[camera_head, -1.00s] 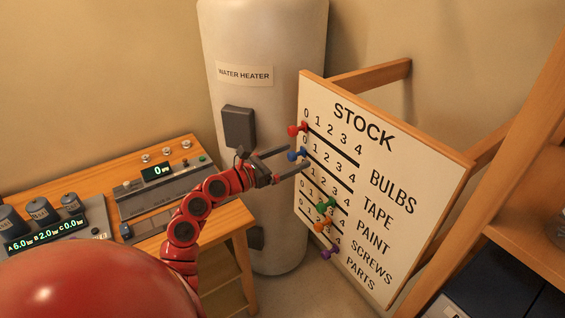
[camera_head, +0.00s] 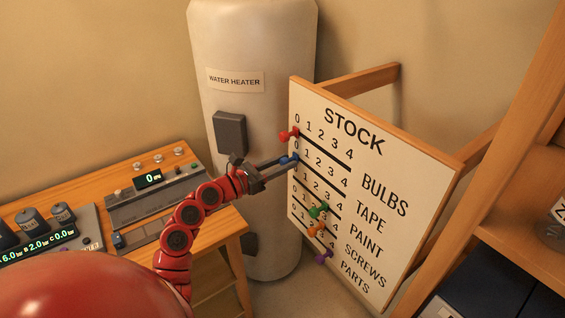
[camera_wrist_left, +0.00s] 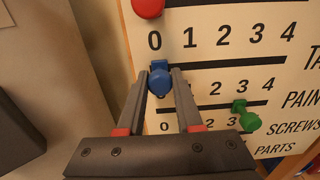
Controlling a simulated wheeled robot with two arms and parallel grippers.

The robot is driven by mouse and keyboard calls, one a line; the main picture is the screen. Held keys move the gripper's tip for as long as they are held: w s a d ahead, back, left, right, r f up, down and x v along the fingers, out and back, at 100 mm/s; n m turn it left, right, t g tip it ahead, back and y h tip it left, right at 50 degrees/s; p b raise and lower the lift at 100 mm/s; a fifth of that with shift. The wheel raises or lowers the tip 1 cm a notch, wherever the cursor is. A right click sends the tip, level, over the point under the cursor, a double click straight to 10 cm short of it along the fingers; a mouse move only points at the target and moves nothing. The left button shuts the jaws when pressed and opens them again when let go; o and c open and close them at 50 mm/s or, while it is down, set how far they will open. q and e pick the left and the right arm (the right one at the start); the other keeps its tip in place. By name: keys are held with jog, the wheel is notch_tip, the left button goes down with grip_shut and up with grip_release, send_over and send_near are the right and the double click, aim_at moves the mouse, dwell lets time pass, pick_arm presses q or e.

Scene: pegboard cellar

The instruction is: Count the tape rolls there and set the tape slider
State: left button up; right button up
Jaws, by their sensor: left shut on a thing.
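The STOCK board (camera_head: 390,185) is a white panel in a wooden frame with several numbered slots. The tape slider is a blue knob (camera_head: 287,160) in the second row, at the left end under the 0. It also shows in the left wrist view (camera_wrist_left: 160,83), between the fingertips. My left gripper (camera_head: 284,163) is shut on this blue knob, its fingers reaching in from the left. No tape rolls can be made out in these views. My right gripper is not in view.
A red knob (camera_head: 288,134) sits just above at 0. Green (camera_head: 318,210), orange (camera_head: 316,231) and purple (camera_head: 323,257) knobs sit lower. A water heater (camera_head: 250,50) stands behind my left arm. A workbench with instruments (camera_head: 155,195) is left; wooden shelving (camera_head: 520,180) is right.

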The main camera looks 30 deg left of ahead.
pick_arm(q)
jog(key=shift+s+d+p, duration=0.5)
jog(key=shift+s+d, duration=0.05)
jog(key=shift+d, duration=0.75)
jog(key=shift+s+d+p, duration=0.5)
jog(key=shift+d, duration=0.75)
jog(key=shift+s+d+p, duration=0.5)
jog(key=shift+s+d, duration=0.05)
jog(key=shift+d, duration=0.75)
jog(key=shift+s+d+r+p, duration=0.1)
jog(key=shift+s+d+p, duration=0.25)
jog(key=shift+d, duration=0.3)
jog(key=shift+s+d+f+p, duration=0.1)
jog(key=shift+s+d+p, duration=0.1)
jog(key=shift+d+p, duration=0.35)
jog(key=shift+s+d+r+p, duration=0.1)
jog(key=shift+s+d+p, duration=0.2)
jog(key=shift+d, duration=0.45)
jog(key=o, duration=1.4)
jog(key=shift+w, duration=0.1)
jog(key=shift+s+a+b, duration=0.15)
jog(key=shift+s+b, duration=0.1)
jog(key=shift+b, duration=0.1)
jog(key=b, duration=0.3)
send_near(328, 183)
jog(key=shift+v, duration=2.05)
jog(key=shift+r, duration=0.1)
